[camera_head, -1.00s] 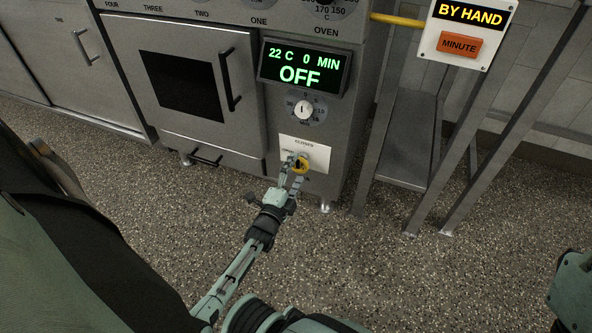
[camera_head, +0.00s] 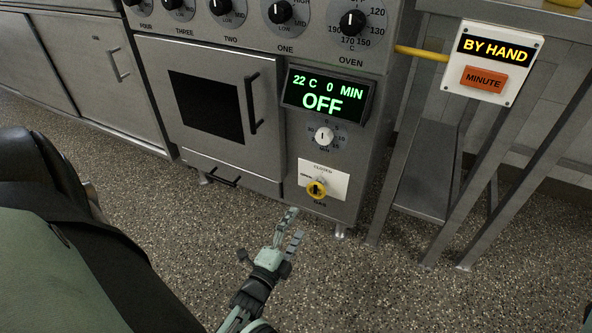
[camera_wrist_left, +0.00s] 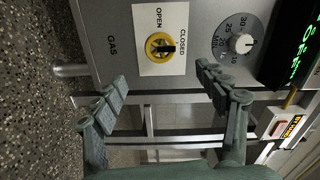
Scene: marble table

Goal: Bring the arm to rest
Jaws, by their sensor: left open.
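My left gripper (camera_head: 292,224) is open and empty, below and to the left of the yellow gas knob (camera_head: 316,188) on the oven front. The gripper stands apart from the knob. In the left wrist view the two fingers (camera_wrist_left: 161,76) are spread wide, with the knob (camera_wrist_left: 160,46) beyond them on a white plate marked OPEN and CLOSED. The knob's black handle lies toward the word CLOSED. My right gripper is not in view.
The oven (camera_head: 225,105) has its door shut and a display (camera_head: 326,95) reading 22 C, 0 MIN, OFF. A small timer dial (camera_head: 323,136) sits below it. A BY HAND box (camera_head: 492,63) and a steel stand (camera_head: 425,185) are at the right. Speckled floor (camera_head: 400,295) is clear in front.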

